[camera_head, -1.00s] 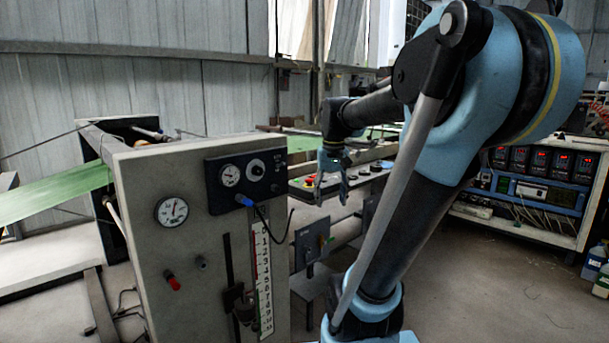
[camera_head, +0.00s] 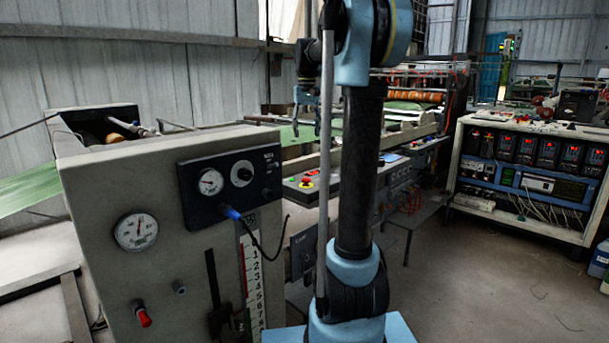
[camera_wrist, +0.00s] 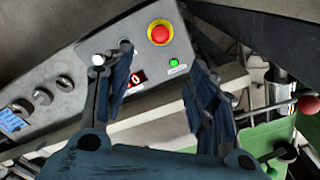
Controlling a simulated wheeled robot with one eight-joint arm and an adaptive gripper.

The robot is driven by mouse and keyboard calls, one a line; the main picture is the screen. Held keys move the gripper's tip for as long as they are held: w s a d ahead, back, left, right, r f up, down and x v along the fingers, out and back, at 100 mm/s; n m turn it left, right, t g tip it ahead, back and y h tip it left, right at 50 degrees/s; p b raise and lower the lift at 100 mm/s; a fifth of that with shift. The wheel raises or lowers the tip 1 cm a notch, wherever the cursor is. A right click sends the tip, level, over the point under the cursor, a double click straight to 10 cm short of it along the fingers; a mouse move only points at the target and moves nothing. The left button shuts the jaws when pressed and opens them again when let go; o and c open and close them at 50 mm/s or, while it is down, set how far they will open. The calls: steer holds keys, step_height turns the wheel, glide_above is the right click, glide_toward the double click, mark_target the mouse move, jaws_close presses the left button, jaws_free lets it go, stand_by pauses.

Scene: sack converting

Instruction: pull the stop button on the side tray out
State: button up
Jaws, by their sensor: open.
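The stop button (camera_wrist: 160,32) is a red mushroom head on a yellow ring, near the end of the grey side tray (camera_wrist: 130,30) in the wrist view. In the head view the red button (camera_head: 306,182) shows small on the tray (camera_head: 298,194), left of my arm. My gripper (camera_wrist: 165,65) is open and empty, its two blue fingers apart, with the button beyond and between the fingertips. In the head view my gripper (camera_head: 305,116) hangs above the tray, clear of the button. Whether the button is pressed in cannot be told.
In the head view a grey gauge panel (camera_head: 110,200) stands front left and an instrument rack (camera_head: 530,170) stands right.

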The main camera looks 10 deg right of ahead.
mark_target(306, 178)
step_height(306, 178, down, 17)
steer(key=shift+f, duration=0.1)
stand_by(0.5)
